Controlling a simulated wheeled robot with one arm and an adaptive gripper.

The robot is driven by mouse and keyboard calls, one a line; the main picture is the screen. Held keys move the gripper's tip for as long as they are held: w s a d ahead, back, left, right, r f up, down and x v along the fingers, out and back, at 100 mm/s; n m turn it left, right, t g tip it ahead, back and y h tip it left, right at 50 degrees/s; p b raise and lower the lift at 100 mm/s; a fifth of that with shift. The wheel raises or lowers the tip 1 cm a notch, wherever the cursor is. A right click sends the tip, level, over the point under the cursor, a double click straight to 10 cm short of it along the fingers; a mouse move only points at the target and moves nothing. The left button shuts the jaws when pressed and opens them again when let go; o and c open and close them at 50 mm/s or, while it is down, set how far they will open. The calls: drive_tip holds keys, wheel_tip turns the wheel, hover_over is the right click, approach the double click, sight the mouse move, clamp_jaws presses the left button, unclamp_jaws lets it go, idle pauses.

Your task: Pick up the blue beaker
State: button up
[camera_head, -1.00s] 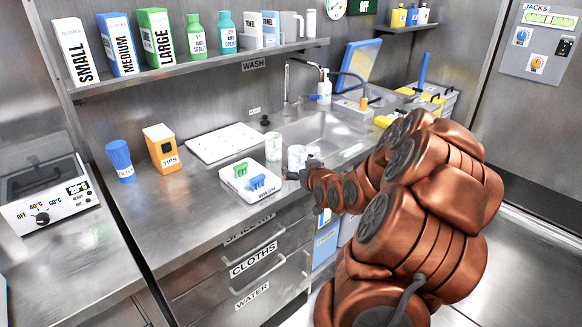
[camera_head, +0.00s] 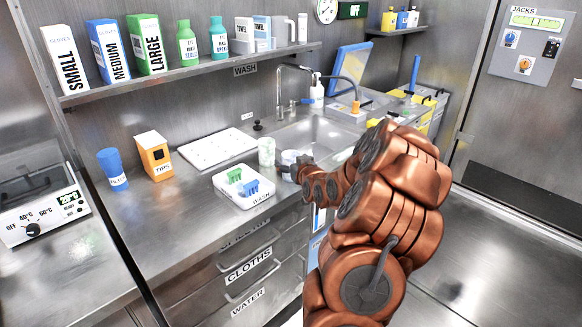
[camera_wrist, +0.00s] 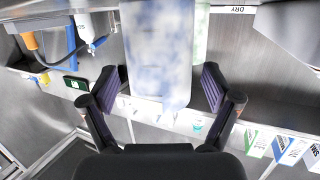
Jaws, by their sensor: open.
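The blue beaker (camera_head: 289,157), pale with blue mottling, stands on the counter just in front of the sink, partly hidden by my gripper (camera_head: 300,170). In the wrist view the blue beaker (camera_wrist: 158,50) hangs from the top of the picture, which is upside down. My gripper (camera_wrist: 158,88) is open there, with one dark finger on either side of the beaker. Small gaps seem to show between fingers and beaker; I cannot tell whether either touches. A pale green beaker (camera_head: 266,152) stands close to its left, and shows behind it in the wrist view (camera_wrist: 201,35).
A white tray (camera_head: 262,203) with green and blue pieces lies just left of my gripper. The sink (camera_head: 318,135) and tap are behind. A white drainboard (camera_head: 216,146), an orange tips box (camera_head: 154,157) and a blue cup (camera_head: 112,170) stand further left.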

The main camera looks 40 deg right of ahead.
drive_tip(key=shift+w+d+f, duration=0.1)
drive_tip(key=shift+w+d, duration=0.15)
drive_tip(key=shift+w, duration=0.15)
drive_tip(key=c, duration=1.2)
